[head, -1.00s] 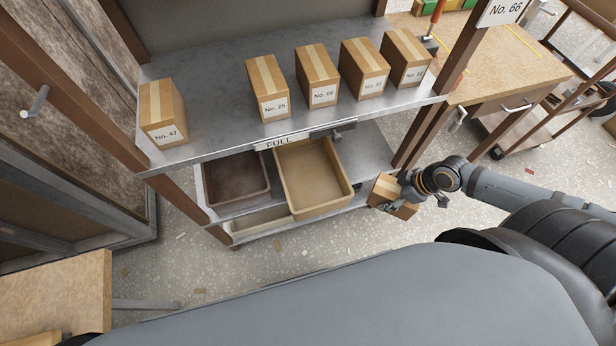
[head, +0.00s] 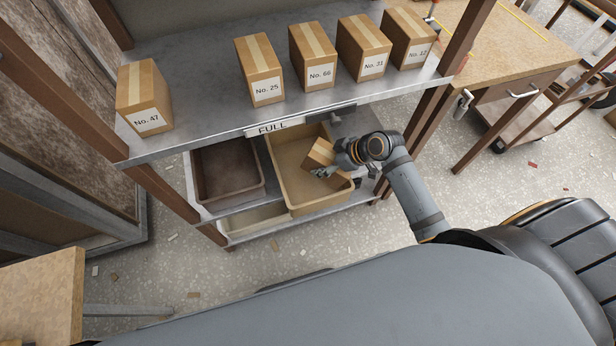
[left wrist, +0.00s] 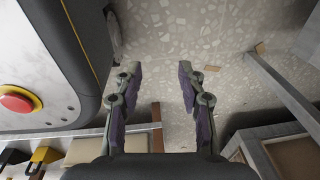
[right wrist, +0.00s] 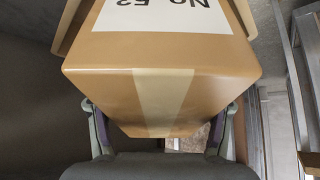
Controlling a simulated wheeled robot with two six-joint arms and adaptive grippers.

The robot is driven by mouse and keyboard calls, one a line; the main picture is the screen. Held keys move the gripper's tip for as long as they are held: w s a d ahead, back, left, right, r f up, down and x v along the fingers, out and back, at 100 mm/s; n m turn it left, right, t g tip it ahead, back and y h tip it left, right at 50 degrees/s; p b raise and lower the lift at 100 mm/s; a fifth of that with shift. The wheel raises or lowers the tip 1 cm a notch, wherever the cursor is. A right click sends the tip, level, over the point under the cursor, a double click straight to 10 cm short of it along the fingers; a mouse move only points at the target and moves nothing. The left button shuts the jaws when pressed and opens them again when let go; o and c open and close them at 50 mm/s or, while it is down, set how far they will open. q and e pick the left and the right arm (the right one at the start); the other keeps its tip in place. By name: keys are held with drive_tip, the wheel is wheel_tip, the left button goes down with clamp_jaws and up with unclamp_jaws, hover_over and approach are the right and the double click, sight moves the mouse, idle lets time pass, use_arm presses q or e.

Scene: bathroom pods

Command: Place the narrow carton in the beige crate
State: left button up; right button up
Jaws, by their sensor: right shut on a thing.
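The narrow carton (head: 318,155) is a brown box with a pale tape strip. My right gripper (head: 330,172) is shut on it and holds it over the right part of the beige crate (head: 288,207). In the right wrist view the carton (right wrist: 165,90) fills the middle, with a white label reading No. 52 or similar, between the fingers of my right gripper (right wrist: 163,135). The crate is open and otherwise looks empty; whether the carton touches it I cannot tell. My left gripper (left wrist: 155,95) is open and empty above the floor in the left wrist view.
A dark brown crate (head: 228,205) stands left of the beige one on the lower shelf. Several labelled cartons, such as No. 25 (head: 262,75), stand on the upper shelf, whose front edge with the FULL sign (head: 275,127) overhangs the crates. Another pale bin (head: 255,222) sits below.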

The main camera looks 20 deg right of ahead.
drive_tip(key=f, duration=0.3)
drive_tip(key=w+a+f+b, duration=0.1)
drive_tip(key=f, duration=0.1)
drive_tip(key=w+a+f+b, duration=0.1)
drive_tip(key=f, duration=0.2)
drive_tip(key=shift+w+a+f, duration=0.1)
drive_tip(key=shift+a+f, duration=0.15)
drive_tip(key=shift+f, duration=0.05)
drive_tip(key=shift+w+a+f+b, duration=0.15)
drive_tip(key=shift+f+b, duration=0.15)
drive_tip(key=shift+f, duration=0.35)
drive_tip(key=shift+w+a+f, duration=0.15)
drive_tip(key=shift+f, duration=0.05)
drive_tip(key=shift+w+a+r+g+h+p, duration=0.25)
drive_tip(key=shift+g+h+p, duration=0.15)
drive_tip(key=shift+w+a+g+h, duration=0.25)
drive_tip(key=shift+a+g+h, duration=0.1)
drive_tip(key=shift+g+h, duration=0.5)
wheel_tip(320, 180, down, 3)
drive_tip(key=shift+s+d+r+b, duration=0.15)
drive_tip(key=shift+r+b, duration=0.05)
drive_tip(key=shift+b, duration=0.2)
drive_tip(key=shift+f, duration=0.4)
use_arm(q)
drive_tip(key=w, duration=0.4)
drive_tip(key=shift+w+d, duration=0.1)
drive_tip(key=shift+w, duration=0.25)
